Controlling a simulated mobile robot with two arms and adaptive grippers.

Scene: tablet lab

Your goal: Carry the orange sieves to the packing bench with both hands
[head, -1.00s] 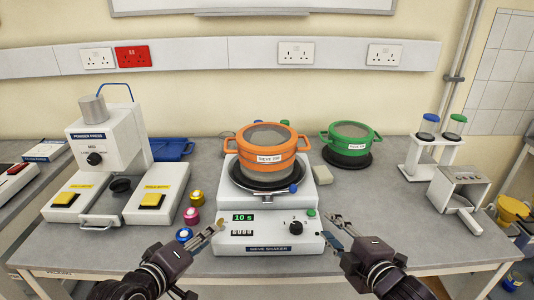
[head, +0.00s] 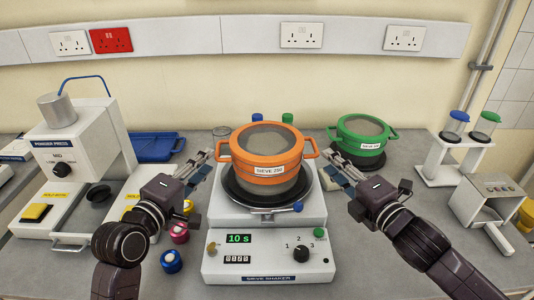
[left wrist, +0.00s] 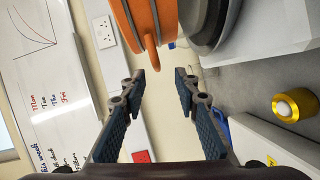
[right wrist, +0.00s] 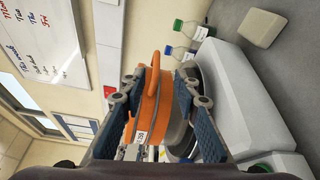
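The orange sieves (head: 268,148), a stacked pan with two side handles and a "SIEVE 250" label, sit on the dark plate of the sieve shaker (head: 268,250). My left gripper (head: 212,157) is open just left of the left handle. In the left wrist view the orange handle (left wrist: 151,54) lies ahead of the open fingers (left wrist: 160,75), apart from them. My right gripper (head: 335,172) is open beside the right handle. In the right wrist view the sieves (right wrist: 148,105) and their raised handle (right wrist: 155,68) show between and beyond the open fingers (right wrist: 158,80). The packing bench cannot be made out.
A green sieve (head: 362,135) stands behind right on a dark base. The powder press (head: 75,145) is at left, with coloured pots (head: 171,261) near my left arm. A white rack (head: 455,160) with jars stands at right. Bottles (head: 288,118) stand behind the shaker.

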